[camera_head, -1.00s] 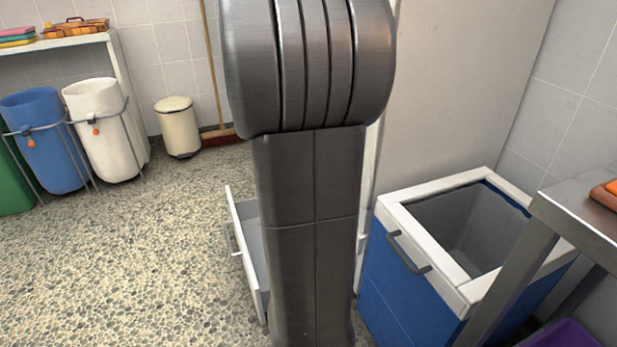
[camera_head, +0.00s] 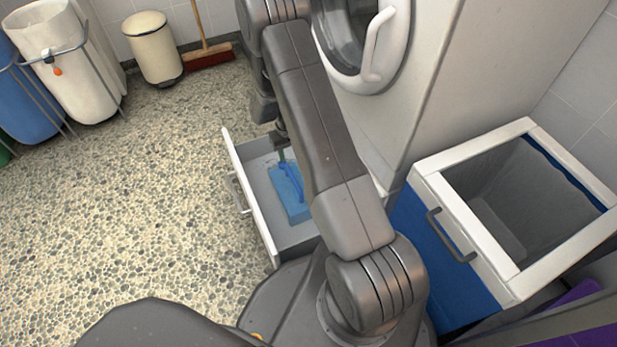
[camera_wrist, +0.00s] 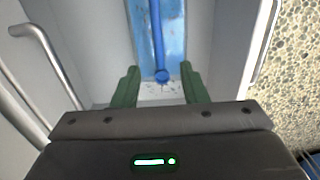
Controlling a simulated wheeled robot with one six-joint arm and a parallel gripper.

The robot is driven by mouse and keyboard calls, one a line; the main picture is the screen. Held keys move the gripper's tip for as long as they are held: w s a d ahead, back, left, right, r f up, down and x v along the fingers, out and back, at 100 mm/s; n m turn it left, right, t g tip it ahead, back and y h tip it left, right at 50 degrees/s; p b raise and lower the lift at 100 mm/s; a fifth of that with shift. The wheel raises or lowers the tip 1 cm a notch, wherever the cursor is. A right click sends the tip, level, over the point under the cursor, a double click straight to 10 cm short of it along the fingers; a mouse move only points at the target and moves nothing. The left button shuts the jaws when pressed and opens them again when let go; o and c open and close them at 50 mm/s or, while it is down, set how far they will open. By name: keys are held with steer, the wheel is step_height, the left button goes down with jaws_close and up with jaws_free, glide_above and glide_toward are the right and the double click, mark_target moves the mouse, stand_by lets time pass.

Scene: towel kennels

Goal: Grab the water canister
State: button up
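The blue water canister (camera_head: 291,207) lies in an open white drawer (camera_head: 262,222) below the washing machine. In the wrist view the canister (camera_wrist: 176,38) shows as a light blue body with a darker blue bar-like handle (camera_wrist: 157,42). My gripper (camera_wrist: 158,78) is open, with its green fingers spread to the left and right of the handle's near end. I cannot tell how far the fingertips are above the canister. In the head view my gripper (camera_head: 283,156) is over the drawer, partly hidden by my arm, which also covers part of the drawer.
The washing machine (camera_head: 428,75) stands just behind the drawer. A blue bin with a white rim (camera_head: 478,240) is at the right. A cream pedal bin (camera_head: 153,48), a broom (camera_head: 208,55) and laundry bags on stands (camera_head: 75,65) are at the back left. The pebbled floor at left is clear.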

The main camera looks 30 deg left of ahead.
mark_target(291, 174)
steer(key=f, duration=0.3)
steer(key=f+b, duration=0.1)
steer(key=f, duration=0.2)
steer(key=a+f+b, duration=0.1)
steer(key=f, duration=0.2)
steer(key=shift+w, duration=0.35)
steer(key=shift+w+d+f+b, duration=0.1)
steer(key=shift+f+b, duration=0.7)
steer(key=shift+f, duration=0.7)
steer(key=shift+w+d+f+b, duration=0.1)
steer(key=shift+f+b, duration=0.7)
steer(key=shift+f, duration=0.7)
steer(key=shift+r, duration=0.1)
jaws_close()
steer(key=shift+a+r, duration=0.1)
